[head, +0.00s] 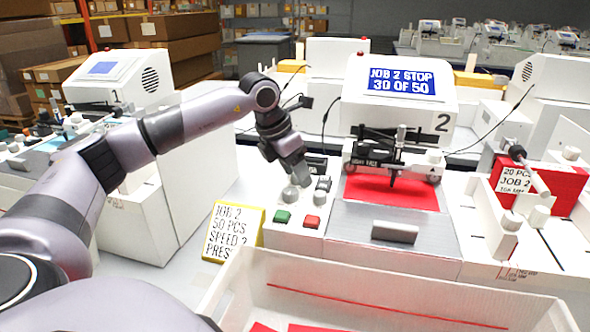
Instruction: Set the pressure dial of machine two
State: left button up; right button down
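Machine two (437,97) is a white pen plotter marked "2". Its blue screen (402,82) reads "JOB 2 STOP 30 OF 50". Its control panel (297,234) is left of the red sheet, with a grey round knob (290,194), a green button (283,216) and a red button (312,221). My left gripper (298,178) points down over the panel, right at the grey knobs, and partly hides them. I cannot tell whether it touches a knob, or how far its fingers are apart. Dial markings are too small to read. My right gripper is out of view.
A yellow-edged card (232,232) left of the panel reads "JOB 2, 50 PCS, SPEED 2, PRES…", its last line cut off. A white bin (400,290) with red sheets stands in front. Machine one (118,85) is at left. A red stack (555,186) stands at right.

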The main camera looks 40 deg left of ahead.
pick_arm(q)
jog(key=v, duration=0.7)
dwell(0.7)
